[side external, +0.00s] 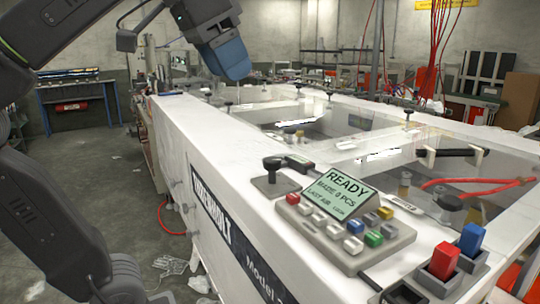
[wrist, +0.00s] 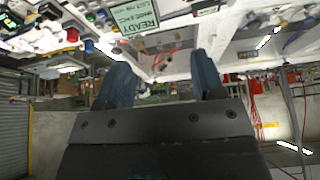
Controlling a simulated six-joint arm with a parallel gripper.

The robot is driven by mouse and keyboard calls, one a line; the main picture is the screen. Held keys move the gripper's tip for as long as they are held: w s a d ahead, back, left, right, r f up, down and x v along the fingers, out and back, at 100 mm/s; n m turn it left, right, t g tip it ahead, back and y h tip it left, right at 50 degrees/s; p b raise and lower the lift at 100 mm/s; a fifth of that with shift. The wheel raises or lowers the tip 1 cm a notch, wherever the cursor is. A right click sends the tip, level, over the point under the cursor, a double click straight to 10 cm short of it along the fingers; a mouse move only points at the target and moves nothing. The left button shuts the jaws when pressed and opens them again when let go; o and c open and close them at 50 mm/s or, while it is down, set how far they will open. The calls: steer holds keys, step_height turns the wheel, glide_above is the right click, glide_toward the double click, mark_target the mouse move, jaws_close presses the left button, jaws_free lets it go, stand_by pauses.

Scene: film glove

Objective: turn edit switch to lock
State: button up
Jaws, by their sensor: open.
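A grey control panel (side external: 345,228) with several coloured buttons lies on the front of the white machine; its display (side external: 338,192) reads READY. To its right stand a red rocker switch (side external: 444,258) and a blue rocker switch (side external: 471,238) on dark bases. Left of the panel is a black knobbed lever (side external: 272,168). I cannot read an EDIT or LOCK label, so I cannot tell which is the edit switch. My gripper (side external: 230,60), with blue fingers, hangs above the far left of the machine, apart from these controls. In the wrist view my gripper (wrist: 160,68) is open and empty.
The white machine top (side external: 215,125) has glass-covered openings and small black knobs. A black handle (side external: 450,152) and red hoses (side external: 475,184) lie at the right. Free air separates my gripper from the panel. Shelving and a workbench (side external: 80,95) stand behind.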

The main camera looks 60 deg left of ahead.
mark_target(272, 159)
steer(key=w+a+m+g+h, duration=0.2)
steer(key=w+a+m+h, duration=0.1)
steer(key=w+a+m, duration=0.5)
steer(key=s+x, duration=0.1)
steer(key=x, duration=0.5)
steer(key=a+f+x, duration=0.1)
steer(key=x, duration=0.5)
steer(key=s+a+x, duration=0.1)
steer(key=x, duration=0.5)
steer(key=shift+s+a+f, duration=0.2)
steer(key=shift+s, duration=0.2)
steer(key=shift+c, duration=0.2)
steer(key=c, duration=0.9)
steer(key=shift+o, duration=0.2)
